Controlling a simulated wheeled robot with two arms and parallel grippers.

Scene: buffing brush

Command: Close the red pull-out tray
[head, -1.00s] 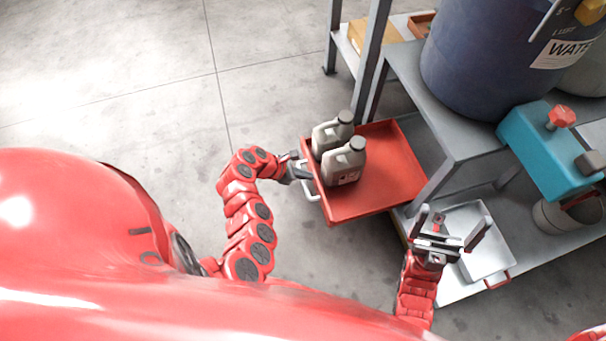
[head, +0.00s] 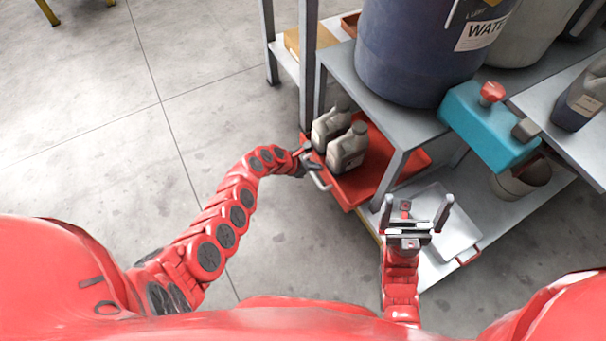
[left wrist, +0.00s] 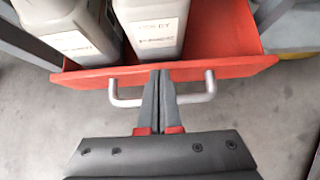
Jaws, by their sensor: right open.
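The red pull-out tray (head: 365,184) sticks partly out from under the grey shelf, with its back part beneath the shelf top. Two grey jugs, one at the front (head: 348,150) and one behind it (head: 329,124), stand upright in it. My left gripper (head: 309,162) is at the tray's front. In the left wrist view its fingers (left wrist: 160,82) are together, pointing at the red front panel (left wrist: 232,68) and crossing the middle of the silver handle (left wrist: 197,98). Whether the tips touch the panel is unclear. My right gripper (head: 418,214) is open and empty, right of the tray.
A metal tray (head: 445,222) lies on the lower shelf near my right gripper. Shelf posts flank the red tray. The floor at left is clear.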

